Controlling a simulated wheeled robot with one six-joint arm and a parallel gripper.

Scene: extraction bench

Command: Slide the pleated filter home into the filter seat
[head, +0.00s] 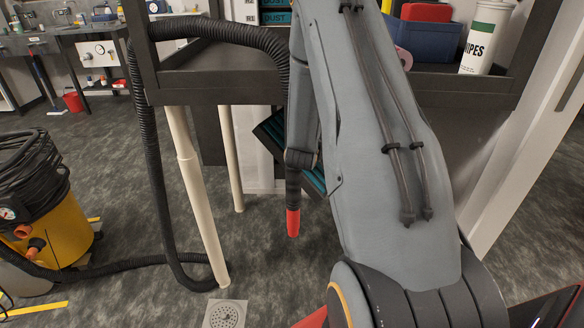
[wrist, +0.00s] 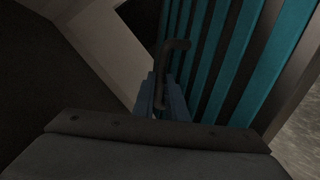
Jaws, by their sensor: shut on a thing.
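The pleated filter (wrist: 235,50) has teal pleats with dark gaps and fills the upper right of the wrist view. In the head view, a dark-framed corner of the filter (head: 268,133) shows tilted under the bench, the rest mostly behind my arm. My gripper (wrist: 165,92) is shut at the filter's near side, where a dark hooked piece stands between the blue-grey fingers. The gripper is hidden in the head view. I cannot make out the filter seat for certain; a pale panel (wrist: 100,40) with a dark gap beside it lies left of the filter.
A dark bench (head: 215,88) on pale legs stands over the filter. A black hose with a red end (head: 293,222) hangs beside my arm. A yellow vacuum (head: 65,222) stands at left, and a floor drain (head: 225,314) lies in front.

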